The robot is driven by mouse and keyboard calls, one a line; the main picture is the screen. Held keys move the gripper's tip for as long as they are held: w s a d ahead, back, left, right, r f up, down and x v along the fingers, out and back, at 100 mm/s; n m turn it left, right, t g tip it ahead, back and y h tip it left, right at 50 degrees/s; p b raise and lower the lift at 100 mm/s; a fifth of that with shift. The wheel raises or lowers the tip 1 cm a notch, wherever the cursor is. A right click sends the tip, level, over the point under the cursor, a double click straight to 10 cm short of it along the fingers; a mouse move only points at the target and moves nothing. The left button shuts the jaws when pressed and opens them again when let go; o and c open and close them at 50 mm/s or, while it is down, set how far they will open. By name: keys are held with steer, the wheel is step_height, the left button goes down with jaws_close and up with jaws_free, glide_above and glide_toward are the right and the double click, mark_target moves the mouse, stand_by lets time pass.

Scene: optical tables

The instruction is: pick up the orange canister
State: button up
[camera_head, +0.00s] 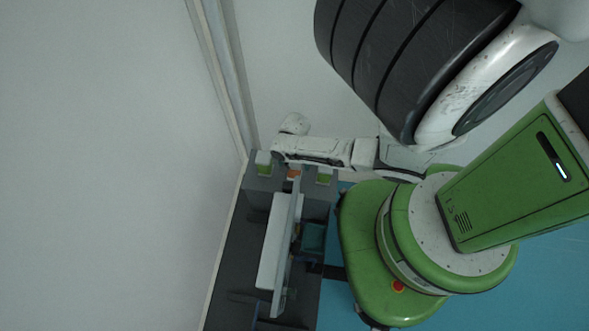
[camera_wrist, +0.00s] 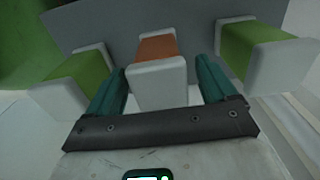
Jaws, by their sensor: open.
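The orange canister (camera_wrist: 157,48) has a white end cap and is in the upper middle of the wrist view. My gripper (camera_wrist: 166,82) has its two teal fingers open, one on each side of the canister's white end. The canister lies between the fingers in the picture; I cannot tell whether either finger touches it. In the head view, a small orange patch of the canister (camera_head: 294,174) shows just below my arm. The gripper itself is hard to make out there.
Two green canisters with white caps flank the orange one, one on the left (camera_wrist: 82,68) and one on the right (camera_wrist: 245,42), close outside my fingers. They stand on a dark table (camera_head: 235,262). A long white object (camera_head: 270,245) and a teal box (camera_head: 313,237) are nearby.

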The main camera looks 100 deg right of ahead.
steer(key=c, duration=1.2)
